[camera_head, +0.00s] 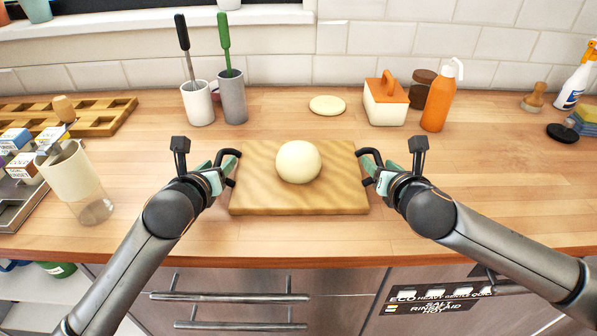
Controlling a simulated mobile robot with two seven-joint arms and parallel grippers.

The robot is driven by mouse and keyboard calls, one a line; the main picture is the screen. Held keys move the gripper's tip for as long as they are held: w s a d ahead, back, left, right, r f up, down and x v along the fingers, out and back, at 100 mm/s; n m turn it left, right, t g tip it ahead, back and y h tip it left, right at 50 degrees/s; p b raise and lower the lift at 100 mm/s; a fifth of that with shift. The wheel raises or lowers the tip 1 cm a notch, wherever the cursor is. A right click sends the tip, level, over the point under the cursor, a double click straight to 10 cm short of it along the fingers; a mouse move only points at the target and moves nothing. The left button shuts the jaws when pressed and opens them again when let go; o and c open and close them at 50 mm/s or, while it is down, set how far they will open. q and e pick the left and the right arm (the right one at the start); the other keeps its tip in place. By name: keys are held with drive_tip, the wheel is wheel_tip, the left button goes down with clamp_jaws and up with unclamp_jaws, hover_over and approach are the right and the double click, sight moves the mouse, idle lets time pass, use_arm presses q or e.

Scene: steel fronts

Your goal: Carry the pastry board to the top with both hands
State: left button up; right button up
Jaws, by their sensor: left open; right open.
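The pastry board (265,200), a rectangular light wooden board, lies flat on the wooden counter in the middle of the head view. A pale round dough ball (298,162) sits on it, a little behind its centre. My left gripper (233,167) is open at the board's left edge. My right gripper (366,167) is open at the board's right edge. I cannot tell whether the fingers touch the board. Parts of its side edges are hidden by the grippers.
Behind the board stand a white cup (197,104) with a whisk, a grey cup (232,98) with a green-handled tool, an orange-lidded container (386,103) and an orange pump bottle (438,100). A clear-bottomed beige container (75,180) is at the left. Counter right of the board is mostly clear.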

use_arm(q)
clamp_jaws()
use_arm(e)
clamp_jaws()
idle(1.2)
use_arm(q)
drive_tip(key=shift+r, duration=0.2)
use_arm(e)
drive_tip(key=shift+r, duration=0.15)
